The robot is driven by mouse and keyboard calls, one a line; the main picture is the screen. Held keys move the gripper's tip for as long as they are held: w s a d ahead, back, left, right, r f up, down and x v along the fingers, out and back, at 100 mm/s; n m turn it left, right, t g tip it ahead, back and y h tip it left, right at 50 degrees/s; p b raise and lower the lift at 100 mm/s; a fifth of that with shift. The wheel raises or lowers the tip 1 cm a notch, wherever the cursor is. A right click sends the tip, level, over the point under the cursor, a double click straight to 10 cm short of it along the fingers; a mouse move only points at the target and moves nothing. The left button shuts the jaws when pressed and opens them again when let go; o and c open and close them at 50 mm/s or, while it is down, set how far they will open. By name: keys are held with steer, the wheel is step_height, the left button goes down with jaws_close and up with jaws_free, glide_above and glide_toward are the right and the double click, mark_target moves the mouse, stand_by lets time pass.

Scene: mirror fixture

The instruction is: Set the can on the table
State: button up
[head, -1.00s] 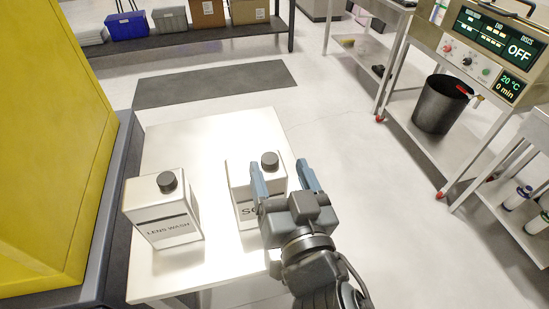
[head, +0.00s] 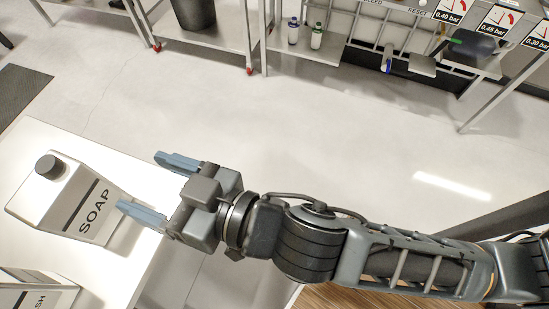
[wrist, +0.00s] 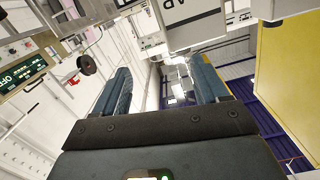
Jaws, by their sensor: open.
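A white square can lettered SOAP (head: 72,200), with a dark round cap, stands on the white table (head: 70,138) at the left of the head view. In the wrist view my gripper's fingers (wrist: 162,82) are also spread and empty, and a lettered white face (wrist: 188,22) shows at the top edge.
Open pale floor (head: 300,120) lies beyond the table. Metal shelving (head: 215,35) with a dark bucket (head: 195,12) and small bottles (head: 317,37) stands along the back. A yellow panel (wrist: 290,70) shows at the right of the wrist view.

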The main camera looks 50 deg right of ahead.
steer(key=s+d+f+g+h, duration=0.1)
steer(key=s+d+h, duration=0.1)
steer(key=s+d, duration=0.6)
steer(key=s+d+f+m+g+h, duration=0.1)
steer(key=s+d+h, duration=0.1)
steer(key=s+d, duration=0.6)
steer(key=s, duration=0.7)
steer(key=shift+h, duration=0.4)
